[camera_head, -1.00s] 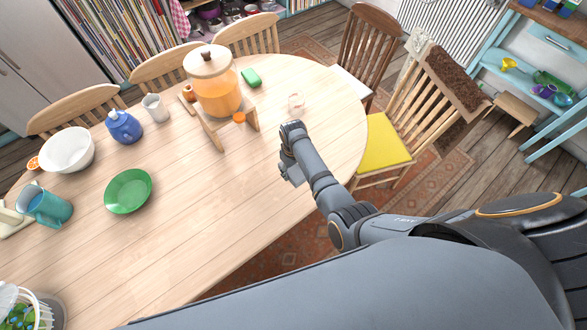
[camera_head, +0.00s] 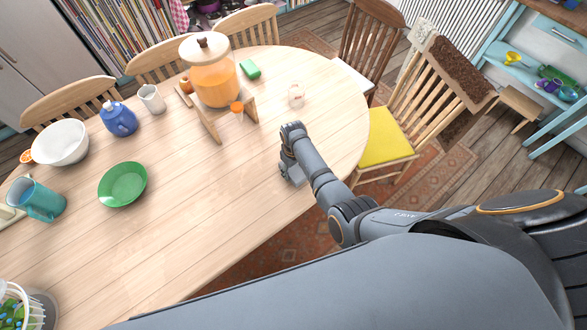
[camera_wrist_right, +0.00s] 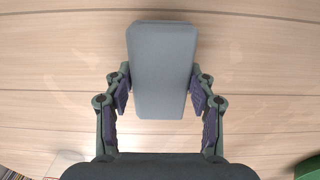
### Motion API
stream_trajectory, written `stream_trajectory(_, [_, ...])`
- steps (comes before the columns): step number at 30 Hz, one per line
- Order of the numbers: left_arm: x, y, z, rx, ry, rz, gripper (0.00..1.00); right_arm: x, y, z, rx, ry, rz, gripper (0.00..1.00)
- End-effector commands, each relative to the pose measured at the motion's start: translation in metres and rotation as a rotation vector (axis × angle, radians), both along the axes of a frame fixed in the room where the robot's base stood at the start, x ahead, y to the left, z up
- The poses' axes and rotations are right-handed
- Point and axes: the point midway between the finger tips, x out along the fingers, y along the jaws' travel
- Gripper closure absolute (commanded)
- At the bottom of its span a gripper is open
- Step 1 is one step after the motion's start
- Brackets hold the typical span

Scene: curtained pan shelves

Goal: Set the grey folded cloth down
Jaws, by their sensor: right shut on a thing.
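The grey folded cloth (camera_wrist_right: 163,70) is a flat, rounded grey block in the right wrist view. My right gripper (camera_wrist_right: 161,95) is shut on it, with one finger pad against each long side. Wood planks of the table (camera_head: 200,225) show behind the cloth. In the head view my right gripper (camera_head: 291,165) is over the right part of the table, and the cloth is mostly hidden by my arm. I cannot tell whether the cloth touches the tabletop. My left gripper is not in view.
A green bowl (camera_head: 123,184) lies to the left. The tabletop between bowl and gripper is clear. A yellow-seated chair (camera_head: 386,140) stands right.

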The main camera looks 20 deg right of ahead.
Motion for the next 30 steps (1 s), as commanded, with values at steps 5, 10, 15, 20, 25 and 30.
stream_trajectory(5, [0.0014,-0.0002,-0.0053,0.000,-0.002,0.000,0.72,0.0002,-0.0002,-0.0079,0.000,0.000,0.000,0.74])
stream_trajectory(10, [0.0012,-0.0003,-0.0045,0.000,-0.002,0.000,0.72,0.0002,-0.0002,-0.0073,0.000,-0.001,0.000,0.74])
stream_trajectory(15, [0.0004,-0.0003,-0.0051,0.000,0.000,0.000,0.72,0.0003,-0.0001,-0.0078,0.000,-0.001,0.000,0.74])
stream_trajectory(20, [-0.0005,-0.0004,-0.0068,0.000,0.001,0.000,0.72,0.0002,0.0000,-0.0101,0.000,-0.001,0.000,0.74])
stream_trajectory(25, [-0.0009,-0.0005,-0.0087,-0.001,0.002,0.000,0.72,0.0003,-0.0001,-0.0128,0.000,-0.001,0.000,0.74])
stream_trajectory(30, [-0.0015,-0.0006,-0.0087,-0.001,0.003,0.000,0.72,0.0003,-0.0001,-0.0130,0.000,-0.001,0.000,0.31])
